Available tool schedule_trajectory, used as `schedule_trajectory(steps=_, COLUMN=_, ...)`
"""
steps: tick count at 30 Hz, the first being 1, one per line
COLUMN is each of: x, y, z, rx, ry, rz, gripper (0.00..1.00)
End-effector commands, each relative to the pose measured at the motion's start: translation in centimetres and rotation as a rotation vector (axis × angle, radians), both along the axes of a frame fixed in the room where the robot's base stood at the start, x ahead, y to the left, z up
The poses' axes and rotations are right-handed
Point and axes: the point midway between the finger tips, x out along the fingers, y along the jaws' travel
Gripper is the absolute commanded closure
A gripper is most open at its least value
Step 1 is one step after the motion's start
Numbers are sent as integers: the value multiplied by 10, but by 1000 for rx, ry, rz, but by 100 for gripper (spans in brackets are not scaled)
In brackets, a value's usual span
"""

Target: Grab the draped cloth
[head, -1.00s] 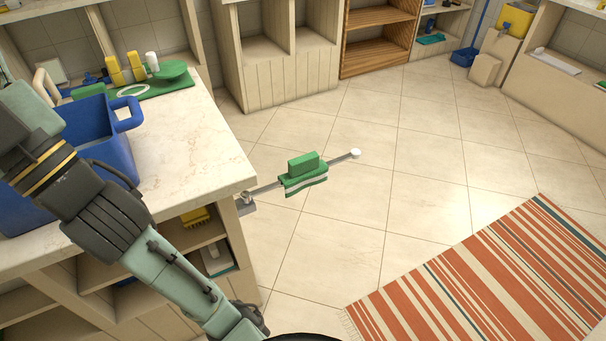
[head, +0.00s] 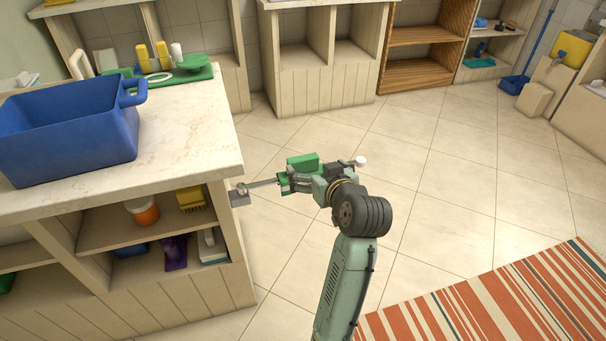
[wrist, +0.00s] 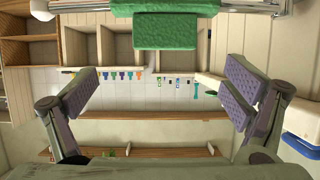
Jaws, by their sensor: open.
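The green draped cloth (head: 302,162) hangs folded over a thin rod that sticks out from the end of the counter. In the head view my gripper (head: 300,184) is at the cloth's near side and hides part of its lower portion. In the wrist view the cloth (wrist: 165,30) is at the top centre, hanging from the rod. The open fingers of my gripper (wrist: 162,75) stand wide apart to its left and right, with nothing between their pads. I cannot tell whether a finger touches the cloth.
The rod ends in a white knob (head: 361,161); its bracket (head: 239,196) is on the counter's side. The counter (head: 195,145) carries a blue bin (head: 70,135) and a green tray (head: 190,76). Shelves below hold several items. Open tiled floor lies right, with a striped rug (head: 500,305).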

Motion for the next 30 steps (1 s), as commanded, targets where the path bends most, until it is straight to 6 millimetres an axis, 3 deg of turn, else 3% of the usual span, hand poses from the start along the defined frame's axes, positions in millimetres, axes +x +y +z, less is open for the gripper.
schedule_trajectory(steps=6, x=30, y=12, z=-12, rx=1, ry=0, rz=4, gripper=6)
schedule_trajectory(steps=13, x=46, y=19, z=-19, rx=1, ry=-1, rz=3, gripper=6)
schedule_trajectory(steps=21, x=78, y=33, z=-34, rx=0, ry=-2, rz=4, gripper=6)
schedule_trajectory(steps=30, x=83, y=34, z=-37, rx=0, ry=-3, rz=2, gripper=6)
